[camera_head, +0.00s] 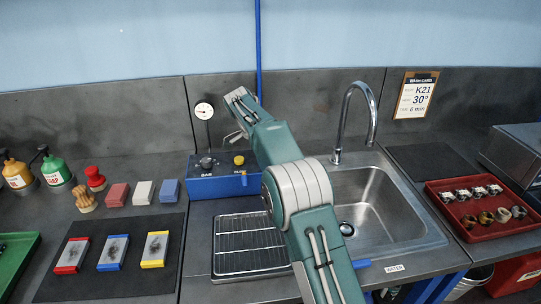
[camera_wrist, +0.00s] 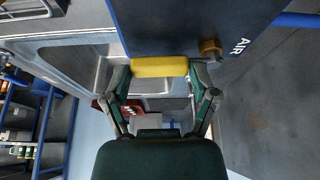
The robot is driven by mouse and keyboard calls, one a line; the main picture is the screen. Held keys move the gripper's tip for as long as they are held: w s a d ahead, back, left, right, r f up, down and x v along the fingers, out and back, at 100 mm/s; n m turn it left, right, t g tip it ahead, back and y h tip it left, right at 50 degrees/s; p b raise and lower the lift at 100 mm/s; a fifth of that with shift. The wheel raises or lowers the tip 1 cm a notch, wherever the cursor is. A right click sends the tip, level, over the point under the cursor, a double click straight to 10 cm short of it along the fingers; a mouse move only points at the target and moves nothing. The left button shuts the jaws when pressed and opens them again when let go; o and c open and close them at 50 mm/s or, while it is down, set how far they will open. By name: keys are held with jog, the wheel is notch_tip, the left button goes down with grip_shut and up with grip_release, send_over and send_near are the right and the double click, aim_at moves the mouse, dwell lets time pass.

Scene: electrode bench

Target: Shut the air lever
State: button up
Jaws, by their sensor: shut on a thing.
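In the wrist view the fingers of my gripper (camera_wrist: 160,72) are closed on a yellow bar, which I take for the handle of the air lever (camera_wrist: 160,66). It lies across between the fingertips, against the edge of the blue box (camera_wrist: 185,25). A brass fitting (camera_wrist: 209,47) sits beside it, next to the word AIR. My fingers cannot be made out there. I cannot tell how far the lever is turned.
Two knobs, one dark (camera_head: 207,161) and one yellow (camera_head: 239,160), and a gauge (camera_head: 204,111) stand at the box. A wire rack (camera_head: 248,246) lies in front. The sink (camera_head: 375,205) and tap (camera_head: 358,115) are to the right. Bottles and blocks are left.

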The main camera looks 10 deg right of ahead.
jog(key=shift+a+f+m, duration=0.15)
jog(key=shift+a+m, duration=0.1)
jog(key=shift+m, duration=0.15)
jog(key=o, duration=1.2)
jog(key=shift+w, duration=0.1)
jog(key=shift+a, duration=0.1)
jog(key=shift+d, duration=0.2)
